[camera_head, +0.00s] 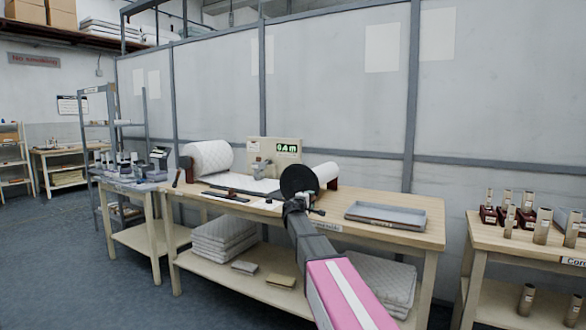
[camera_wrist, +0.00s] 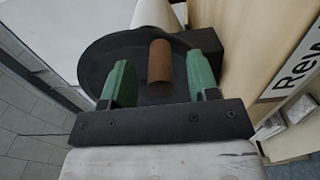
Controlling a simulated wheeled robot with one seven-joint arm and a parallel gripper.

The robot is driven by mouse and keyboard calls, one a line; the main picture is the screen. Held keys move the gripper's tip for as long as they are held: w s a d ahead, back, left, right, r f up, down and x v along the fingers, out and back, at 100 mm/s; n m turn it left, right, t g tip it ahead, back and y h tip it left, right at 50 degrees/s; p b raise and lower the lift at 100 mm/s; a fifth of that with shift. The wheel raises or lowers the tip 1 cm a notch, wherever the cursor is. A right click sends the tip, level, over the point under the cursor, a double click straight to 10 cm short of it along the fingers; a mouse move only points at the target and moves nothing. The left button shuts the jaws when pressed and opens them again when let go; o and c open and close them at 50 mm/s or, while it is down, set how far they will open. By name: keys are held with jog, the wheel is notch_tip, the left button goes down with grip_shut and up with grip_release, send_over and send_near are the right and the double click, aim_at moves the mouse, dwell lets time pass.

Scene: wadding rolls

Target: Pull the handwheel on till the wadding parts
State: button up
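The black handwheel (camera_head: 297,179) is on the bench at the near end of the right-hand roll. In the wrist view the dark disc (camera_wrist: 98,62) fills the upper middle, with a brown cylindrical handle (camera_wrist: 160,68) standing out from it. My gripper (camera_wrist: 160,76) is open, its green fingers on either side of the handle with a gap on each side. In the head view my gripper (camera_head: 306,208) is in front of the wheel. White quilted wadding (camera_head: 252,184) lies flat between the large left roll (camera_head: 208,159) and the right roll (camera_head: 326,172), partly hidden by the wheel.
A panel with a lit green display (camera_head: 287,149) stands behind the wadding. A grey tray (camera_head: 386,215) lies right of the wheel on the wooden bench (camera_head: 425,232). Folded wadding (camera_head: 222,232) is stacked on the lower shelf. A right-hand table holds several small cylinders (camera_head: 543,225).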

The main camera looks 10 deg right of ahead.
dwell(0.5)
jog(key=v, duration=1)
dwell(0.4)
jog(key=shift+d, duration=0.1)
jog(key=s+d+f+m+g+y, duration=0.2)
jog(key=s+d+f+m+g, duration=0.15)
jog(key=s+f, duration=0.6)
jog(key=s+d+f+m+g+y, duration=0.1)
jog(key=s+d+f+m+g, duration=0.35)
jog(key=f, duration=0.85)
jog(key=s+a+f+m+g+y, duration=0.1)
jog(key=s+a+f+g+y, duration=0.1)
jog(key=s+f, duration=0.4)
jog(key=s+a+f+m+g+y, duration=0.1)
jog(key=s+a+f+g+y, duration=0.2)
jog(key=s+f, duration=0.4)
jog(key=s+g+y, duration=0.1)
jog(key=s+y, duration=0.1)
jog(key=s, duration=0.6)
jog(key=shift+a+f+m+g+y, duration=0.3)
jog(key=shift+m, duration=0.1)
